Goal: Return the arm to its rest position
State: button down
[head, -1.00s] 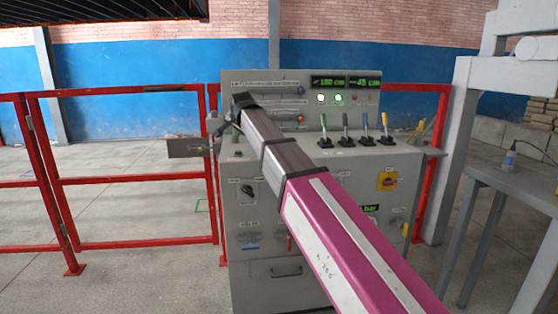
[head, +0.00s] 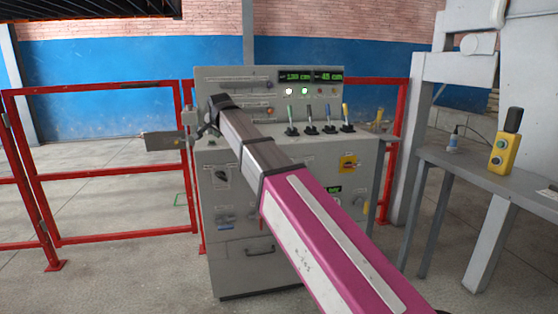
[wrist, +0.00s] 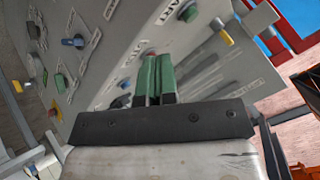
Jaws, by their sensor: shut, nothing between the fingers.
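My arm, with a magenta and grey link, stretches from the lower right of the head view up to the left, across the front of the grey control panel (head: 240,225). Its far end and my gripper (head: 206,130) appear in front of the panel's upper left side; the fingertips are small and partly hidden there. In the wrist view my gripper (wrist: 155,78) shows two green-faced fingers close together, shut and empty. The panel face (wrist: 120,50) with knobs and labels lies beyond them. I cannot tell the exact gap to it.
Red railings (head: 112,160) stand left of and behind the panel. Several coloured levers (head: 312,125) stick up from its desk. At right a grey table (head: 480,172) carries a yellow pendant (head: 502,152). Open floor (head: 110,285) lies at the front left.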

jog(key=s+d+f+n+g+h, duration=0.1)
jog(key=s+d+f+g, duration=0.15)
jog(key=d+f, duration=1)
jog(key=s+d+f+n+g+h, duration=0.1)
jog(key=s+d+f, duration=0.2)
jog(key=d+f, duration=0.95)
jog(key=s+d+f+n+g, duration=0.1)
jog(key=s+d+f+g, duration=0.1)
jog(key=s+d+f, duration=0.6)
jog(key=s+d+f+n+g, duration=0.2)
jog(key=s+d+f, duration=0.7)
jog(key=f, duration=0.5)
jog(key=shift+s+d+g+h, duration=0.25)
jog(key=shift+s+g+h, duration=0.25)
jog(key=shift+s, duration=0.75)
